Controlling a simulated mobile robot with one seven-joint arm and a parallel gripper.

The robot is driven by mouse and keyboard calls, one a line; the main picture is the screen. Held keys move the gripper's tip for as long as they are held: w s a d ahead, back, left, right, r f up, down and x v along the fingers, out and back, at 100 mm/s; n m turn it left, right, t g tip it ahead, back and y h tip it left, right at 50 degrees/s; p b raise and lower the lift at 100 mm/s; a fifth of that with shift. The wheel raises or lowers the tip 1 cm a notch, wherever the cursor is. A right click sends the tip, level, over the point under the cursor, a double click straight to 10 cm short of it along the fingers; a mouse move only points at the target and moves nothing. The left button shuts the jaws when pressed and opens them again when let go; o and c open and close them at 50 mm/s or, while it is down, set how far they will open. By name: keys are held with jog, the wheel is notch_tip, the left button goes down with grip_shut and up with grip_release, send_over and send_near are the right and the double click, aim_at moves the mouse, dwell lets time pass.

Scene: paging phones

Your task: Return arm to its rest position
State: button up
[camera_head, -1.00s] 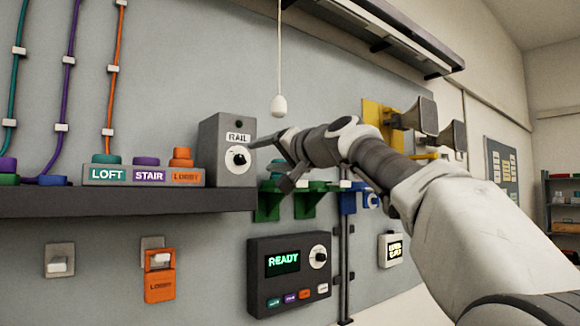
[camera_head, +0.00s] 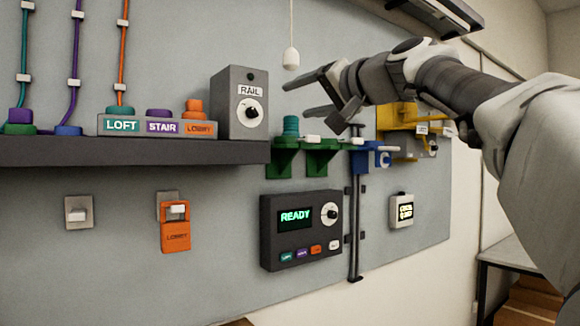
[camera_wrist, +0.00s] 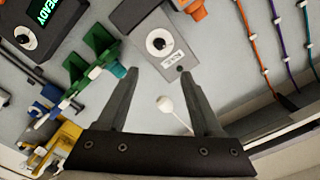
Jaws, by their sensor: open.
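My gripper (camera_head: 305,97) is in the upper right of the head view, in front of the wall panel. Its two fingers are spread apart with nothing between them. In the wrist view the open fingers (camera_wrist: 160,90) point toward the grey RAIL box (camera_wrist: 155,40). My arm reaches in from the right edge. The RAIL box (camera_head: 240,103) with its round dial stands on the dark shelf (camera_head: 140,151), left of my gripper and apart from it. No fingertip touches anything in the head view.
A white pull knob (camera_head: 291,58) hangs on a cord near my gripper. Green brackets (camera_head: 322,158) and a blue bracket (camera_head: 362,160) are below it. A dark READY panel (camera_head: 300,230) is lower. Yellow hardware (camera_head: 398,117) is behind my arm. A table (camera_head: 515,262) is at lower right.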

jog(key=s+f+g+h+p, duration=0.1)
jog(key=s+f+g+h, duration=0.3)
jog(key=f, duration=0.6)
jog(key=s+f+h+p, duration=0.1)
jog(key=s+f+p, duration=0.1)
jog(key=s+f, duration=0.5)
jog(key=s+d+f+g+h, duration=0.1)
jog(key=s+d+f, duration=0.2)
jog(key=s+f, duration=0.3)
jog(key=s+d+f+n+g+h+p, duration=0.1)
jog(key=s+d+f+g+h, duration=0.1)
jog(key=s+f, duration=0.4)
jog(key=s+d+f+n+g+h+p, duration=0.1)
jog(key=s+d+f, duration=0.3)
jog(key=f, duration=1)
jog(key=shift+s+d+g+h, duration=0.35)
jog(key=shift+s+g+h, duration=0.25)
jog(key=shift+s, duration=0.4)
jog(key=shift+f, duration=0.1)
jog(key=shift+c, duration=1.4)
jog(key=shift+a, duration=0.1)
jog(key=shift+a, duration=0.1)
